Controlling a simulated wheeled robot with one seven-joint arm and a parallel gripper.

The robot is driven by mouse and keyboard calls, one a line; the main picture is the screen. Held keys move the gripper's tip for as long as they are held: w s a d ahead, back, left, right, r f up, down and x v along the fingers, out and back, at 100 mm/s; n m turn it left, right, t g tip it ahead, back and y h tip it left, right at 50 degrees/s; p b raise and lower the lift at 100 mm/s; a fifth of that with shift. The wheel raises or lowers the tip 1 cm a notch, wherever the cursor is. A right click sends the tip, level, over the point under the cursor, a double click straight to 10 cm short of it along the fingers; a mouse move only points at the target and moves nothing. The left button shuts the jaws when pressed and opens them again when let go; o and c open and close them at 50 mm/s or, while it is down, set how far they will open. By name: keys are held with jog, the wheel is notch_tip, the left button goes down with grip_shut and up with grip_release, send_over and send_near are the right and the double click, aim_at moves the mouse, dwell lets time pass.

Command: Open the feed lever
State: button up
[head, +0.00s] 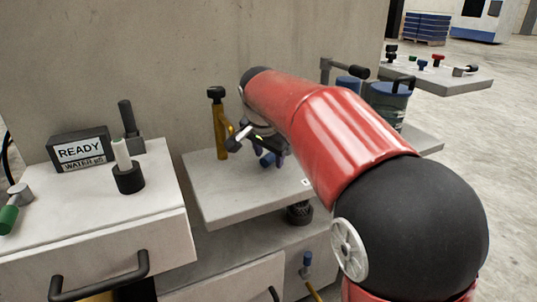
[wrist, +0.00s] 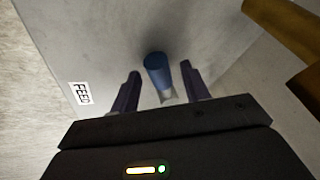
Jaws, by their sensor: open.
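The feed lever shows in the wrist view as a blue rounded handle (wrist: 156,68) with a pale stem, beside a white FEED label (wrist: 81,94) on a grey panel. My gripper (wrist: 160,70) is open, with one dark finger on each side of the blue handle. Gaps show between the handle and both fingers, so it is not gripped. In the head view my gripper (head: 268,157) hangs over the grey shelf (head: 225,195), with a bit of the blue handle (head: 267,160) visible by its fingers. The lever's base is mostly hidden.
A yellow post with a black knob (head: 217,120) stands left of my gripper; brown-yellow bars (wrist: 290,25) show upper right in the wrist view. A blue container (head: 388,103) is behind my arm.

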grip_shut()
dwell(0.3)
jog(key=shift+s+d+n+y, duration=0.25)
jog(key=shift+d+n, duration=0.25)
jog(key=shift+n, duration=0.15)
jog(key=shift+s+d+n+y, duration=0.25)
jog(key=shift+d+n, duration=0.25)
jog(key=shift+n, duration=0.15)
jog(key=d+n, duration=0.1)
jog(key=d+n+y, duration=0.1)
jog(key=n, duration=0.1)
jog(key=shift+s+d+n+y, duration=0.2)
jog(key=shift+d+n+y, duration=0.05)
jog(key=shift+n+y, duration=0.05)
jog(key=shift+d+n+g+y, duration=0.3)
jog(key=shift+d+n+y, duration=0.2)
jog(key=shift+d+n, duration=0.55)
jog(key=shift+w+d+n+g+y+p, duration=0.25)
jog(key=shift+d+n, duration=0.25)
jog(key=shift+n, duration=0.45)
jog(key=shift+w+d+n+g+y+p, duration=0.15)
jog(key=shift+d+n+y+p, duration=0.2)
jog(key=shift+n, duration=0.55)
jog(key=shift+d, duration=0.15)
